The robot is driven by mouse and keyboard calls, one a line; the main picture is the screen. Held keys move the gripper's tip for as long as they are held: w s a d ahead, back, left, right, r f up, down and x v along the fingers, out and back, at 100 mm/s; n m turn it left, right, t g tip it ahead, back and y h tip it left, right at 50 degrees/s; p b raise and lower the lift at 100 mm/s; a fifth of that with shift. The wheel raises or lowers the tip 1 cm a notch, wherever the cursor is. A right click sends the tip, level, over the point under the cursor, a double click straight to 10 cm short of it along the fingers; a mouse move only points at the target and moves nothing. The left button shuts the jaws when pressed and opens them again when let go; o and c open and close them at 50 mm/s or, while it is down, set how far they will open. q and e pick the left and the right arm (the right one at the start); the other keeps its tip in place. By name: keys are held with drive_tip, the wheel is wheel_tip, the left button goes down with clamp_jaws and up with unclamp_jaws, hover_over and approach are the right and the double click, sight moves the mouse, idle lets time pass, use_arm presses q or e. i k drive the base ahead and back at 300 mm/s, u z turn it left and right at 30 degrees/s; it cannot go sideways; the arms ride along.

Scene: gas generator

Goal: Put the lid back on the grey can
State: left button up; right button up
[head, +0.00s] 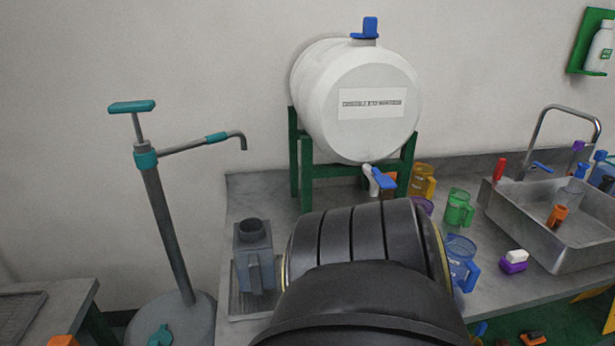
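The grey can (254,262) stands upright on a ribbed tray (240,303) at the left end of the counter. Its short round neck (250,227) is on top and looks dark and open, with no lid visible on it. A handle is on its near side. I cannot make out a loose lid for it anywhere. A large black arm link of mine fills the bottom middle, just right of the can, and hides part of the counter. Neither gripper shows in the head view.
A white barrel (355,100) with blue taps sits on a green stand (306,170) behind. Colored jugs, including a green one (459,208) and a blue one (461,262), stand right, before a sink (560,220). A grey drum (185,318) with a pump stands left.

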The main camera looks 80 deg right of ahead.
sight(252, 249)
drive_tip(key=k, duration=0.55)
drive_tip(key=z, duration=1.6)
